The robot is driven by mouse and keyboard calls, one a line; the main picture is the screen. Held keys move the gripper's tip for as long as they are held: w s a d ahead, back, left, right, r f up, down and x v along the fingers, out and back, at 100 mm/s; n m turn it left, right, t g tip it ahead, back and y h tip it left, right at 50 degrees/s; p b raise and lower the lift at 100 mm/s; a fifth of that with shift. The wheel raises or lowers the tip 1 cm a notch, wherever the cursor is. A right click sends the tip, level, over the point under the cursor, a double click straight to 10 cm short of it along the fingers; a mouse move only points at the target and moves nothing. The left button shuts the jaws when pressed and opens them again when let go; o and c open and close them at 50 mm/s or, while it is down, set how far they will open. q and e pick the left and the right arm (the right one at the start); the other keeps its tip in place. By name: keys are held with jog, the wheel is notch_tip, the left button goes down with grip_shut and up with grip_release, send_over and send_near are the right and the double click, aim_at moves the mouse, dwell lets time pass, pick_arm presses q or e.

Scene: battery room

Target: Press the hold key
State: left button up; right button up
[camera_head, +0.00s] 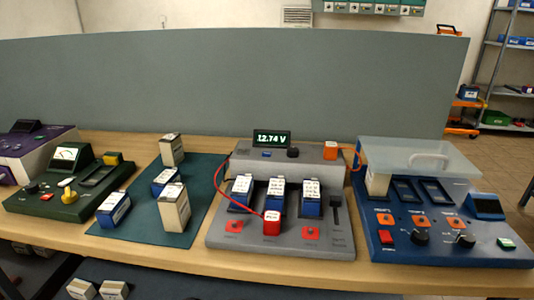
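A grey battery tester (222,216) stands in the middle of the bench. Its display (271,138) reads 12.74 V. A small blue key (266,154) sits below the display, left of a black knob (292,152). No lettering on the key can be read, so I cannot tell whether it is the hold key. Several blue and white batteries stand in the tester's bays, such as the middle one (277,194). A red plug (271,222) on a red lead is in front of the middle battery. Neither of my grippers is in view.
On the right is a blue charger (385,253) with a clear lid (420,156), knobs and a red button (387,237). On the left are a green meter box (60,203) and a mat (203,192) with loose batteries.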

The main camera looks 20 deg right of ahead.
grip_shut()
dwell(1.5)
